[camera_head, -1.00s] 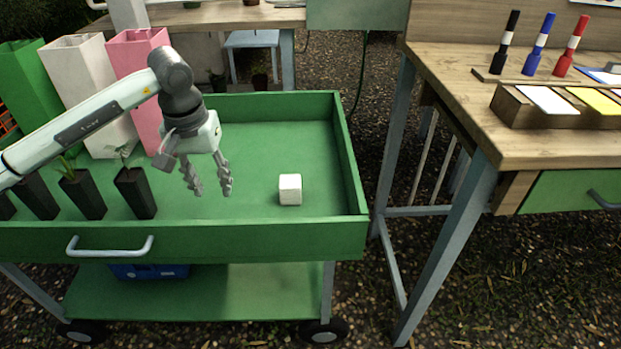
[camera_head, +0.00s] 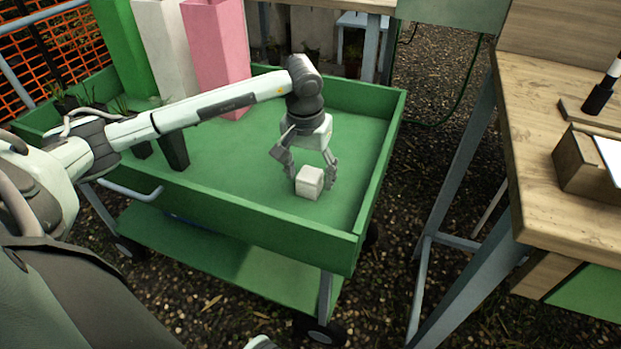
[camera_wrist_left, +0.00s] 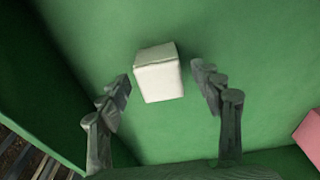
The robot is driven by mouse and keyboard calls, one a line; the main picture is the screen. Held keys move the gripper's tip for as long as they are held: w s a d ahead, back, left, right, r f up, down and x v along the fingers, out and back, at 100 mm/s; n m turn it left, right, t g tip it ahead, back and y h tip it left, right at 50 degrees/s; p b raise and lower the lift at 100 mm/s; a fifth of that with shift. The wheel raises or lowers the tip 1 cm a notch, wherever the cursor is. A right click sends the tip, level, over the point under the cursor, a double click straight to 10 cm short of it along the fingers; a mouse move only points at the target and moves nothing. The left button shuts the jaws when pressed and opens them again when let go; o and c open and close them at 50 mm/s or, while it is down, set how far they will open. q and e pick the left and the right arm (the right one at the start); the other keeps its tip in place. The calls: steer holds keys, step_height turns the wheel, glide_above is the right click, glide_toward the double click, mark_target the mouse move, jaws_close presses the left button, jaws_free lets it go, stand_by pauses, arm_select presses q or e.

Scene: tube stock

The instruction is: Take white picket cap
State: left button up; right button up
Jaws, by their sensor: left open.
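The white picket cap (camera_head: 309,182) is a small white block lying on the green floor of the cart tray (camera_head: 345,240). My left gripper (camera_head: 311,182) is open just above and behind the cap in the head view, with its fingers pointing down. In the left wrist view the cap (camera_wrist_left: 159,76) shows between and slightly beyond the two spread fingertips of my left gripper (camera_wrist_left: 162,85). I see a gap on both sides of the cap. My right gripper is not in view.
Tall green, white (camera_head: 166,45) and pink (camera_head: 217,50) containers stand at the back of the cart. Dark pots (camera_head: 172,150) stand left of the gripper, partly hidden by my arm. The cart's raised green walls surround the tray. A wooden table (camera_head: 545,150) stands to the right.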

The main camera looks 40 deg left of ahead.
arm_select(q)
steer(key=shift+f, duration=0.7)
steer(key=shift+c, duration=0.6)
steer(key=c, duration=0.8)
steer(key=shift+c, duration=0.2)
